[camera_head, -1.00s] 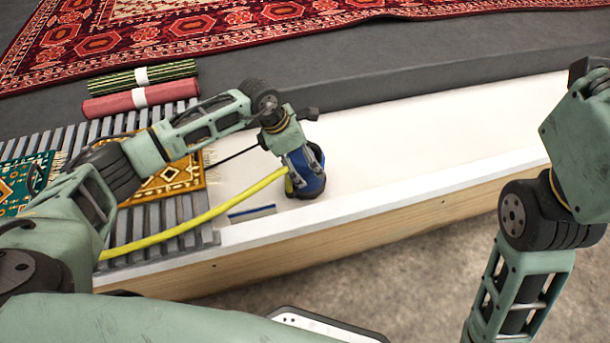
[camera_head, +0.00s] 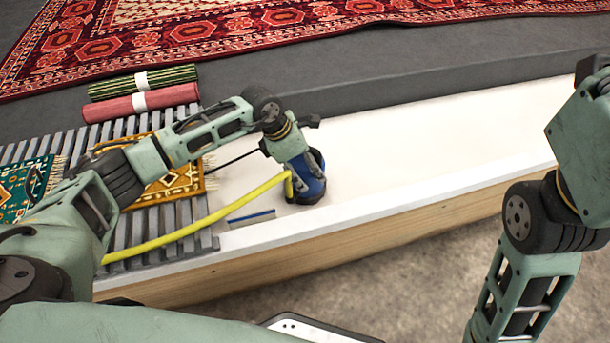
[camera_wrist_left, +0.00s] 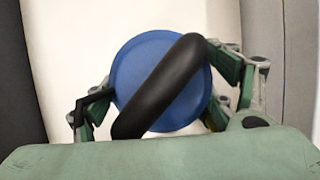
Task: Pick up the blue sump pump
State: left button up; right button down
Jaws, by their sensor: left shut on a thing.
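The blue sump pump (camera_head: 308,186) stands in the white pit near its front wall, with a yellow hose (camera_head: 215,219) running from it to the left. In the left wrist view the pump's round blue top (camera_wrist_left: 143,64) shows with a thick black handle (camera_wrist_left: 162,84) across it. My left gripper (camera_head: 302,168) is over the pump and shut on it, with fingers on both sides of the body in the wrist view (camera_wrist_left: 160,98). Its fingers are partly hidden in the head view. Only part of my right arm shows at the right edge; its gripper is out of view.
A grey slatted rack (camera_head: 165,222) at the left bears small rugs (camera_head: 180,182) and a black rod. Rolled rugs, red (camera_head: 140,102) and green (camera_head: 143,82), lie behind it. The pit's wooden front wall (camera_head: 330,247) is close. The white floor (camera_head: 430,140) to the right is clear.

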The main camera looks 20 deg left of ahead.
pick_arm(q)
jog(key=c, duration=0.6)
jog(key=shift+w+r, duration=0.15)
jog(key=shift+c, duration=0.5)
